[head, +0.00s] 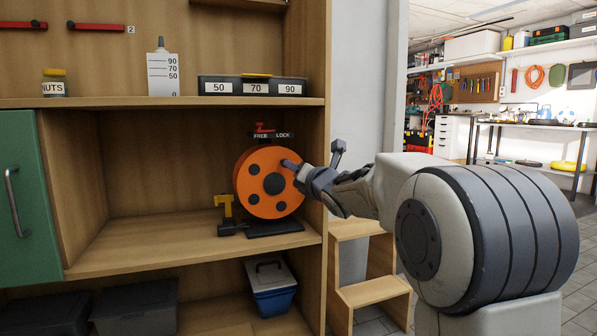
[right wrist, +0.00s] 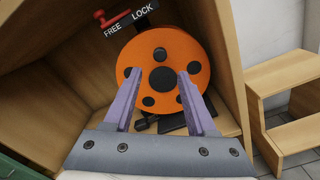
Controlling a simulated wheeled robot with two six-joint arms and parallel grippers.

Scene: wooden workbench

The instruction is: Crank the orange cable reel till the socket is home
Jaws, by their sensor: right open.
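The orange cable reel (head: 257,200) stands on a dark base on the middle shelf, near its right end. It fills the middle of the right wrist view (right wrist: 188,53), with a black hub and dark round holes. A plate marked FREE and LOCK (head: 271,135) sits above it; its red lever (right wrist: 113,21) lies on the FREE side. My right gripper (right wrist: 158,74) is open and empty, its fingers pointing at the reel face; in the head view it is at the reel's right edge (head: 291,166). My left gripper is not in view.
A yellow T-shaped piece (head: 227,205) stands left of the reel. The shelf's right side panel (head: 313,100) is close to my right arm. A green door (head: 20,240) is at left. A wooden step stool (head: 372,291) stands at right. The shelf's left half is clear.

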